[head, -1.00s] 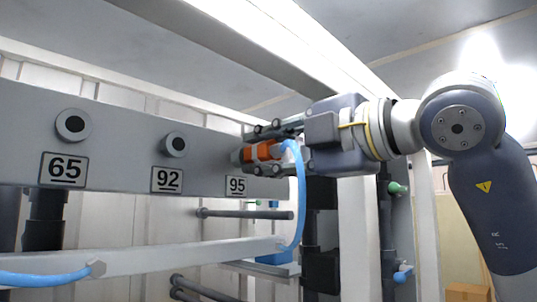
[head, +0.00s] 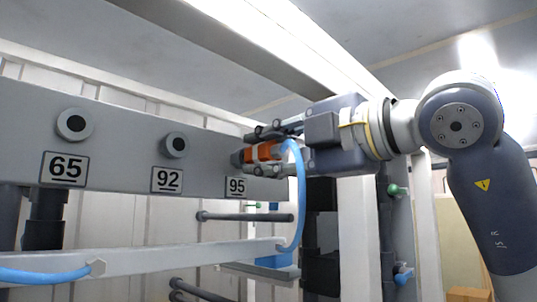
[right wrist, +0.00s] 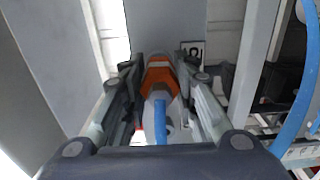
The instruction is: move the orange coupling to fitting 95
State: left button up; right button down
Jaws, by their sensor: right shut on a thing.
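The orange coupling (head: 262,151) is between the fingers of my right gripper (head: 268,150), which is shut on it. It also shows in the right wrist view (right wrist: 158,78), with a grey body and a blue hose (head: 300,190) at its near end. Its front end is at the grey panel, just above the label 95 (head: 236,187). Fitting 95 is hidden behind the coupling's front end and the fingers, so I cannot tell how far they engage. My left gripper is not in view.
Fittings 65 (head: 74,124) and 92 (head: 175,145) sit bare on the grey panel (head: 120,130) to the left. A light rail (head: 190,257) runs below the panel, and the hose hangs down to its right end. A white upright post (head: 358,230) stands below my right wrist.

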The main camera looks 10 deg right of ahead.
jog(key=shift+b, duration=0.35)
dwell(0.3)
jog(key=shift+w+a, duration=0.3)
jog(key=shift+w, duration=0.25)
dwell(0.5)
jog(key=c, duration=1.2)
grip_release()
jog(key=v, duration=1.2)
